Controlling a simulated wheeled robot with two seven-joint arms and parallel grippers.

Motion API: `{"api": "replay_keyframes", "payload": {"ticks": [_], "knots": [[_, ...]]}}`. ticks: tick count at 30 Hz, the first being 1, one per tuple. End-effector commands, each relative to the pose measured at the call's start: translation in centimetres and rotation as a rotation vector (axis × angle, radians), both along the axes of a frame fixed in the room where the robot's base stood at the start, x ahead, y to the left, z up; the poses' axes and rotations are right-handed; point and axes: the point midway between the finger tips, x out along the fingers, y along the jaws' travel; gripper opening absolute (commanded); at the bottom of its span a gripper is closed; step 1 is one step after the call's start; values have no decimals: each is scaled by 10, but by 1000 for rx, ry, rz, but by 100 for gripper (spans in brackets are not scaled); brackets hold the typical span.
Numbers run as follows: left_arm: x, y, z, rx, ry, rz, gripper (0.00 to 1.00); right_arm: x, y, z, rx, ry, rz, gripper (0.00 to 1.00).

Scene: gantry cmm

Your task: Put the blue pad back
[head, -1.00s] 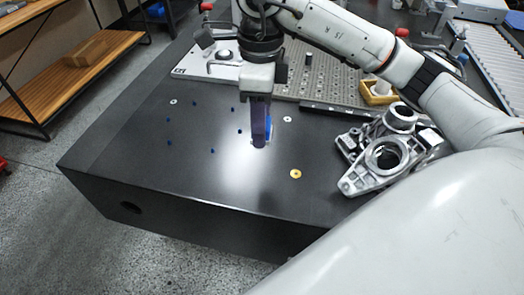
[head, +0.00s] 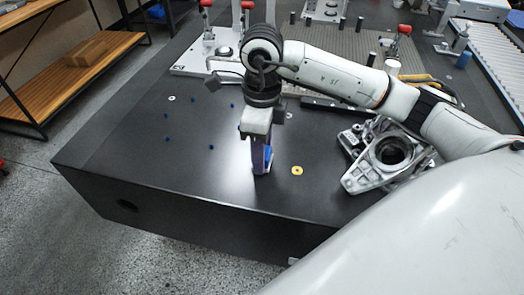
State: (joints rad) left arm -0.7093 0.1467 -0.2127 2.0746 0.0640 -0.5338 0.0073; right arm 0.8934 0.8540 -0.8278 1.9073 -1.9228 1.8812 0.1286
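My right gripper (head: 262,168) points down over the dark table at the picture's centre. A blue pad (head: 268,157) shows at the right side of its fingers, mostly hidden by them. The fingers look shut on it. I cannot tell whether the pad touches the table. My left gripper is not in view.
A yellow ring (head: 297,170) lies on the dark table (head: 190,180) just right of the gripper. A grey metal casting (head: 365,175) stands further right. Several small blue dots mark the left of the table. A perforated plate and a light fixture plate (head: 190,65) stand behind. The front left is clear.

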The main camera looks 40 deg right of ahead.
Motion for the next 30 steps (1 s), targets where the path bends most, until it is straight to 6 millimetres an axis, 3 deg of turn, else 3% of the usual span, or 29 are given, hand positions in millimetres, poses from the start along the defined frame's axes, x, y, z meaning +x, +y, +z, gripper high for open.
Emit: {"api": "replay_keyframes", "payload": {"ticks": [6, 7, 10, 22, 30], "knots": [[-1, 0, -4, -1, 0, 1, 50, 0, 0, -4, 0, 0, 0, 19], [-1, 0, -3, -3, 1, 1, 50, 0, 0, -4, 0, 0, 0, 42], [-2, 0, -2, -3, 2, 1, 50, 0, 0, -3, -1, 1, 0, 58], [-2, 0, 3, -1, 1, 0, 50, 0, 0, 5, 0, -1, 0, 59], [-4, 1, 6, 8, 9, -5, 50, 1, 0, 58, 0, -4, 1, 59]]}}
